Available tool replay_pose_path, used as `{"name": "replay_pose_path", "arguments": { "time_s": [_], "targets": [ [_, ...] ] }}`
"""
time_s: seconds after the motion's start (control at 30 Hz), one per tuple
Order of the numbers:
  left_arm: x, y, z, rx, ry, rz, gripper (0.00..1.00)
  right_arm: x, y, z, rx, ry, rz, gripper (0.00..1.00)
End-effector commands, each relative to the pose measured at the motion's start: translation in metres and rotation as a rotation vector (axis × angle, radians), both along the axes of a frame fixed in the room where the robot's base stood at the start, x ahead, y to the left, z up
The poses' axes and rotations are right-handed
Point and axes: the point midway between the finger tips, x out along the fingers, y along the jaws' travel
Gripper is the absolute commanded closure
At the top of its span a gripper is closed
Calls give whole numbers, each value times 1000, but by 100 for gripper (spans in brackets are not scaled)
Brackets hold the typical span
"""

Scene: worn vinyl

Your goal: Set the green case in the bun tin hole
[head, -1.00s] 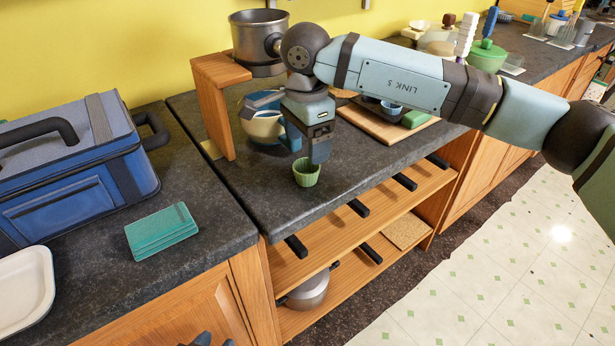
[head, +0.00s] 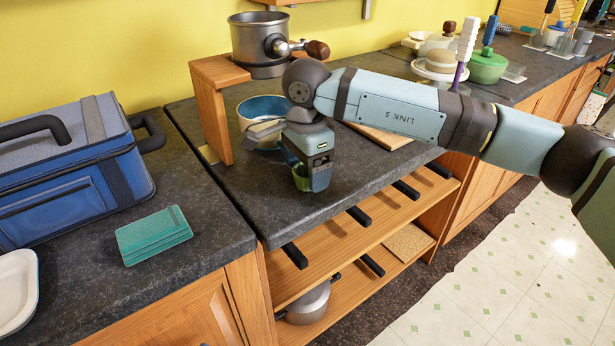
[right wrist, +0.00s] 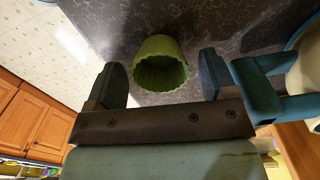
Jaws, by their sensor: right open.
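The green case (head: 301,178), a small fluted cup, stands on the dark counter near its front edge and is partly hidden by my right gripper in the head view. My right gripper (head: 314,184) is right at the case, pointing down. In the right wrist view the case (right wrist: 160,68) lies between the two spread fingers of the right gripper (right wrist: 163,80), with a gap on each side. I cannot make out the bun tin; my right arm covers much of the counter behind. My left gripper is not clearly in view.
A blue and cream bowl (head: 262,110) sits close behind the gripper, beside a wooden stand (head: 213,110). A metal pot (head: 258,45) is behind. A wooden board (head: 376,138) shows below my arm. A blue cooler bag (head: 70,175) and teal cards (head: 153,235) are left.

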Motion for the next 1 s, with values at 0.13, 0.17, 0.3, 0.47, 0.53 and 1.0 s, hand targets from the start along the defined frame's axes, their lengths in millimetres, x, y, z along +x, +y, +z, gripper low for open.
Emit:
{"name": "replay_pose_path", "arguments": {
  "time_s": [0.13,0.17,0.3,0.47,0.53,1.0],
  "targets": [
    [0,0,-3,1,1,-1,57,0,0,-1,0,0,0,22],
    [0,0,-4,1,1,-1,57,0,0,-1,0,0,0,22],
    [0,1,-4,2,2,0,57,0,0,0,0,0,0,22],
    [0,1,-5,3,1,0,57,0,0,0,0,0,0,22],
    [0,1,-7,3,1,0,57,0,0,-1,0,0,0,22],
    [0,1,-7,2,0,0,57,0,0,0,0,0,0,64]
  ]
}}
